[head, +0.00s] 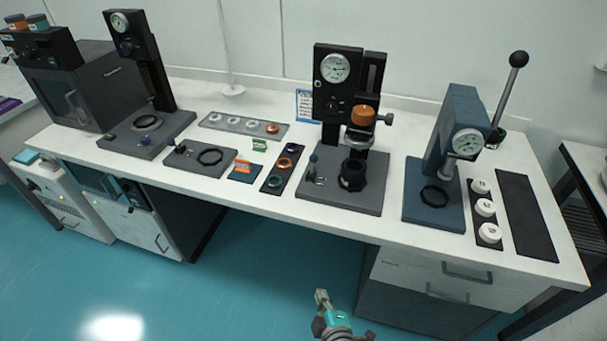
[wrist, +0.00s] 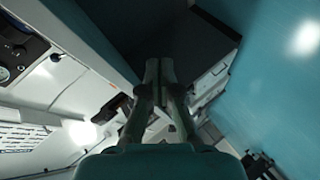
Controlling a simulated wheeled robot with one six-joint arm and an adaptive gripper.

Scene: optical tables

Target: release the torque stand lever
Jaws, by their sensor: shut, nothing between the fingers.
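Three gauge stands are on the white table, and I cannot tell by label which is the torque stand. The middle black stand (head: 328,103) has a dial, an orange-capped part (head: 362,115) above a dark ring holder (head: 353,174), and a small blue-knobbed lever (head: 313,160) on its base. The blue-grey stand (head: 446,140) at the right has a long, raised lever (head: 505,92) with a black ball. The left black stand (head: 150,75) has a ring and a blue knob on its base. My gripper (head: 322,298) is shut and empty, low before the table; its fingers also show in the wrist view (wrist: 159,75).
White weights (head: 485,207) and a black mat (head: 524,215) are at the right of the table (head: 240,200). A strip with rings (head: 283,168) and a grey tray (head: 240,126) lie between the stands. A dark oven (head: 80,85) stands at the left. The floor before the table is open.

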